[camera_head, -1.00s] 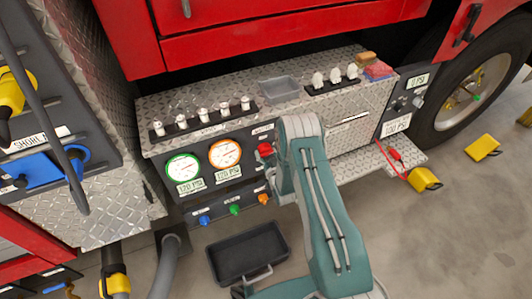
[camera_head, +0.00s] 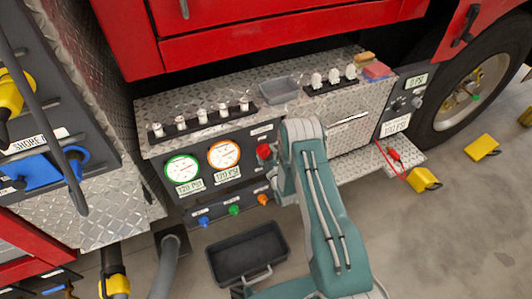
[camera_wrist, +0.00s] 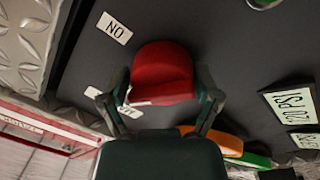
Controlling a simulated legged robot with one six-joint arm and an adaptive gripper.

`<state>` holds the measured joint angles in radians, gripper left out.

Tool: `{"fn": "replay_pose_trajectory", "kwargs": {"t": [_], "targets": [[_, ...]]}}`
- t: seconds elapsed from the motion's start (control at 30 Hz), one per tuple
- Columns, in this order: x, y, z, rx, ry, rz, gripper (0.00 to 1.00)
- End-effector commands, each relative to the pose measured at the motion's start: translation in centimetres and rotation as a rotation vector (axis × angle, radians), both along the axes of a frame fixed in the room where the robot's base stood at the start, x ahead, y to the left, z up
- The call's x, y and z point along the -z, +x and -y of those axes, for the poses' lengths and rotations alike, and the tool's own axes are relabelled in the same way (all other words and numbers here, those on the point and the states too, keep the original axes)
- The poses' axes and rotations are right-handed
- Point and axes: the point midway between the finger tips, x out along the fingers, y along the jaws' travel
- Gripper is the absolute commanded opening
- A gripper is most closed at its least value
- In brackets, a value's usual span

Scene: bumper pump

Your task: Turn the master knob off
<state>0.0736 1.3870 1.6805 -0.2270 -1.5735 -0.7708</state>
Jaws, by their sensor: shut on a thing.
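The red master knob (camera_head: 264,151) is on the dark gauge panel (camera_head: 203,203), right of the orange-ringed gauge. In the wrist view the red knob (camera_wrist: 162,72) sits between the two fingers of my gripper (camera_wrist: 160,98), which is shut on it. A white label reading "ON" (camera_wrist: 114,28) appears upside down beside the knob. Another label (camera_wrist: 122,100) is partly hidden by a finger.
Green-ringed (camera_head: 183,168) and orange-ringed (camera_head: 224,154) gauges sit left of the knob. Blue (camera_head: 204,221), green (camera_head: 234,210) and orange (camera_head: 262,199) knobs are below. A black tray (camera_head: 247,253) lies below the panel. Several metal levers line the ledge above.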

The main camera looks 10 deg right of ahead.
Motion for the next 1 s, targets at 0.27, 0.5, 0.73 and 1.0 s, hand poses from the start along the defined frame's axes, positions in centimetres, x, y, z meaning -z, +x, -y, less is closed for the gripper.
{"fn": "replay_pose_trajectory", "kwargs": {"t": [0.27,0.5,0.73,1.0], "targets": [[0.39,-0.14,-0.52,-0.014,-0.244,0.038,0.34],[0.53,-0.24,-0.41,-0.013,-0.404,0.066,0.34],[0.65,-0.33,-0.31,-0.014,-0.493,0.081,0.33],[0.69,-0.39,-0.36,-0.014,-0.53,0.086,0.33]]}}
